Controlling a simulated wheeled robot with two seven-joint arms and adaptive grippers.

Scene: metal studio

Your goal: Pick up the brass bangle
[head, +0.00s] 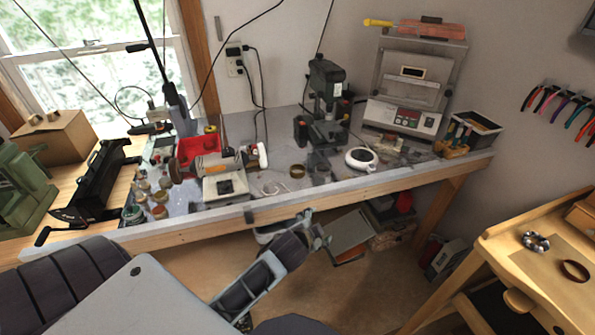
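A dark bronze-brown ring (575,270), which looks like the brass bangle, lies flat on the wooden bench at the right edge of the head view. A silver and dark-blue bracelet (536,242) lies just left of it. My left gripper (320,230) is at the middle of the view, in front of the long workbench's edge and far left of the ring. Its fingers look apart, with nothing visible between them. My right gripper is not in view.
The wooden bench (515,250) has clear surface around the ring, with a wooden block (582,217) behind. The long workbench (400,177) holds a drill press (326,100), a white round device (361,159) and a small tan ring (297,171). Open floor lies between the benches.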

